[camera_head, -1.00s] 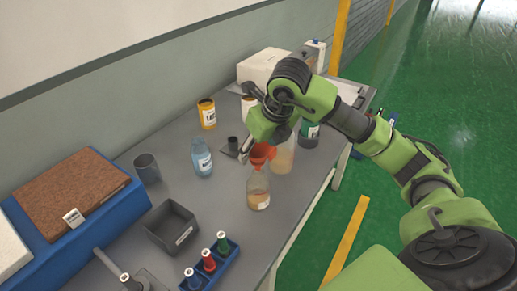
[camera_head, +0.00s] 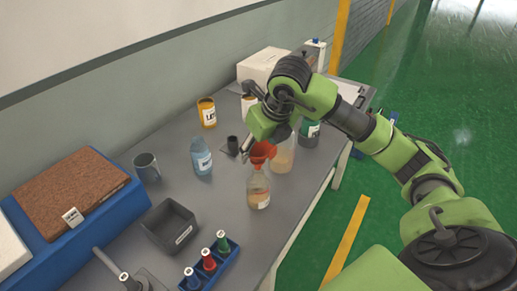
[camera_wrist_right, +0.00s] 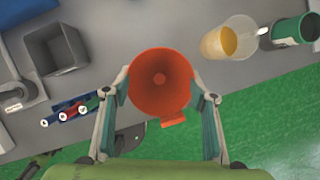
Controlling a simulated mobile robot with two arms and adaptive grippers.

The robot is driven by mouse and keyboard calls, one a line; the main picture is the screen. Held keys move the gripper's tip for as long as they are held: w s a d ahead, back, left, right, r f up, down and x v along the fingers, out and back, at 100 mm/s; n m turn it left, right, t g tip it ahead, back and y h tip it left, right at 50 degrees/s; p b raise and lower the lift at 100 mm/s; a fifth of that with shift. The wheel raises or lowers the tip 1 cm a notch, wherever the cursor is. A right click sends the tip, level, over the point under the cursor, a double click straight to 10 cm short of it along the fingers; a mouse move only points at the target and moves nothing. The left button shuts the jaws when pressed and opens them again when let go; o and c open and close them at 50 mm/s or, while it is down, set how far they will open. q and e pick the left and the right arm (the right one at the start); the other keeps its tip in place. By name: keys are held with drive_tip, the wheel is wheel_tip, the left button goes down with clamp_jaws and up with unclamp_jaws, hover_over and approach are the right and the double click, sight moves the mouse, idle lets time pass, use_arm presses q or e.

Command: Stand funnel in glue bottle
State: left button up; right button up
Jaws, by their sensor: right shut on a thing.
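The orange-red funnel (camera_head: 263,150) is held wide end up by my right gripper (camera_head: 255,146). In the right wrist view my right gripper (camera_wrist_right: 164,88) has its fingers on either side of the funnel (camera_wrist_right: 160,80), and I look down into its cone. The glue bottle (camera_head: 258,190), clear with amber contents and a pale label, stands upright on the bench directly under the funnel in the head view. The funnel's lower end meets the bottle's neck in the picture; I cannot tell whether the spout is inside. The funnel hides the bottle in the wrist view. My left gripper is out of view.
A beaker of amber liquid (camera_head: 281,155) stands close behind the bottle, with a dark green container (camera_head: 309,132) beyond. A blue bottle (camera_head: 201,158) is to the left. A grey bin (camera_head: 168,226) and a blue rack (camera_head: 222,262) are nearer. The bench's right edge is close.

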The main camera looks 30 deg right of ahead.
sight(259, 161)
drive_tip(key=shift+b, duration=0.35)
idle(0.8)
drive_tip(key=shift+f+b, duration=1.95)
drive_tip(key=shift+f, duration=0.2)
drive_tip(key=o, duration=1)
drive_tip(key=shift+r, duration=0.1)
drive_tip(key=v, duration=1.2)
